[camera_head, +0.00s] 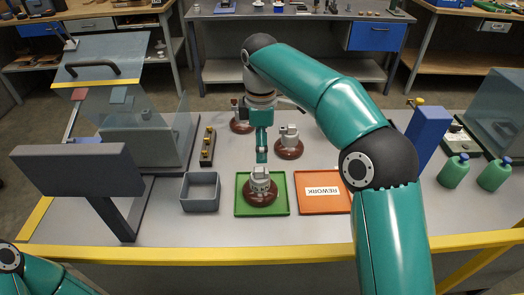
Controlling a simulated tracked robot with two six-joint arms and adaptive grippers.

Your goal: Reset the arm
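My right arm reaches in from the lower right and arches over the table. Its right gripper (262,156) points down, above and behind the green tray (239,211); the gap between its fingers cannot be made out. A brown insulator with a grey metal cap (260,188) sits upright on the green tray, in front of the gripper and apart from it. A second insulator (289,147) stands right of the gripper. A third (240,125) stands behind, partly hidden by the gripper. Only part of my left arm shows at the lower left corner; its gripper is out of view.
An orange tray marked REWORK (322,205) lies beside the green one, partly behind my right arm. A grey bin (201,206), a dark monitor (78,171) and a clear-shielded fixture (135,135) stand left. A blue post (428,135) and green bottles (454,170) stand right.

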